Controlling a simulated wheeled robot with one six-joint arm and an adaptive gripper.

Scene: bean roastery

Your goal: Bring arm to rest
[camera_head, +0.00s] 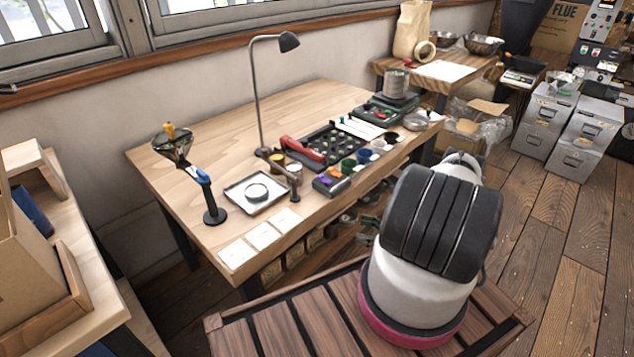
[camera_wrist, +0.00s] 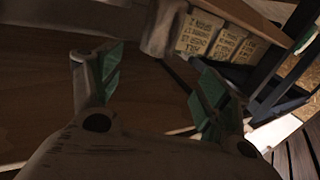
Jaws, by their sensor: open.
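My arm (camera_head: 440,225) rises from my slatted wooden deck at the lower right in the head view, folded, with its dark-banded joint toward the camera. It hides most of what lies behind it, and I cannot clearly make out my gripper there. In the wrist view my gripper (camera_wrist: 158,80) is open, its two green-padded fingers wide apart with nothing held between them. Beyond the fingers is a dim brown wooden surface, with several labelled boxes (camera_wrist: 215,38) on a shelf at the upper right. The wooden worktable (camera_head: 215,110) stands beyond my deck.
The worktable bears a lamp (camera_head: 258,95), a funnel stand (camera_head: 203,190), a square tray (camera_head: 256,194), a dark sample tray (camera_head: 335,147) and several small cups. A side bench (camera_head: 85,335) stands at left; metal cabinets (camera_head: 582,138) stand at right. Floor (camera_head: 560,270) is open at right.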

